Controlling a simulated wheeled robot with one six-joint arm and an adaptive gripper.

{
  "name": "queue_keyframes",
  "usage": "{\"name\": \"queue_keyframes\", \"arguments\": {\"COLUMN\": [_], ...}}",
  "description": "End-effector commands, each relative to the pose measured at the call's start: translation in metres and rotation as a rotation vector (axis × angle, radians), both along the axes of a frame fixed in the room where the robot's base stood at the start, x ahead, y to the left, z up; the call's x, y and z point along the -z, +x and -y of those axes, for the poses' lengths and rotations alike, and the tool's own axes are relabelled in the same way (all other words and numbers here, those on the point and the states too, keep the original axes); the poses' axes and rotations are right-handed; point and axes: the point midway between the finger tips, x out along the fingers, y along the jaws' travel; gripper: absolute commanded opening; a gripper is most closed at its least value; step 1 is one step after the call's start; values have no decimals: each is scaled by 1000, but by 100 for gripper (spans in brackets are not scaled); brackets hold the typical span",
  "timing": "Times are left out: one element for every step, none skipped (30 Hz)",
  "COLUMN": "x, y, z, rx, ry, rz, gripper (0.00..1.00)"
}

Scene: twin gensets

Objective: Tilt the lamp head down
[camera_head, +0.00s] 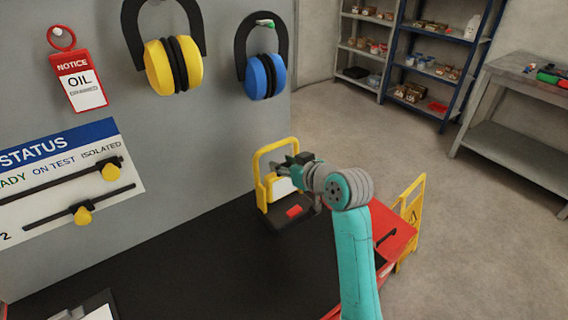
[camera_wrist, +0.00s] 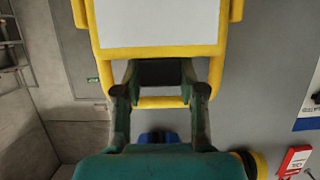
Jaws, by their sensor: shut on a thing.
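The work lamp has a yellow-framed head (camera_head: 263,191) with a pale panel and a yellow handle loop (camera_head: 274,145) above it. Its black base (camera_head: 291,222) carries a red patch and stands on the dark bench top. My gripper (camera_head: 283,172) is at the lamp head, shut on it. In the wrist view the lamp head's white panel (camera_wrist: 157,22) fills the top, and my gripper (camera_wrist: 160,92) has its fingers at the yellow frame's edge. The exact contact is partly hidden by the fingers. The head looks roughly upright.
A grey panel behind the bench holds yellow ear defenders (camera_head: 173,66), blue ear defenders (camera_head: 265,77), a red oil notice tag (camera_head: 80,82) and a status board (camera_head: 75,170). A red case (camera_head: 396,232) and yellow stand (camera_head: 411,215) are at right.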

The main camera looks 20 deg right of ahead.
Motion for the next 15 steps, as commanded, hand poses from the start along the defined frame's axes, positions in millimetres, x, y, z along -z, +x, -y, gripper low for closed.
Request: {"name": "queue_keyframes", "arguments": {"x": [2, 2, 3, 4, 4, 5, 5, 6, 7, 8, 8, 9, 10, 10, 10], "y": [-2, -3, -4, -5, -6, -8, -10, -11, -14, -15, -17, -18, -20, -21, -22], "z": [1, 1, 1, 2, 2, 3, 3, 4, 5, 5, 6, 7, 7, 7, 8], "rx": [2, 1, 1, 1, 1, 1, 2, 1, 2, 3, 3, 4, 4, 3, 3], "ry": [6, 10, 17, 22, 28, 38, 43, 52, 61, 70, 78, 88, 95, 102, 110], "rz": [14, 26, 45, 60, 78, 104, 125, 147, 178, 202, 226, 257, 279, 300, 326], "gripper": [0, 0, 0, 0, 0, 0, 0, 0, 0, 0, 0, 0, 0, 0, 0]}}
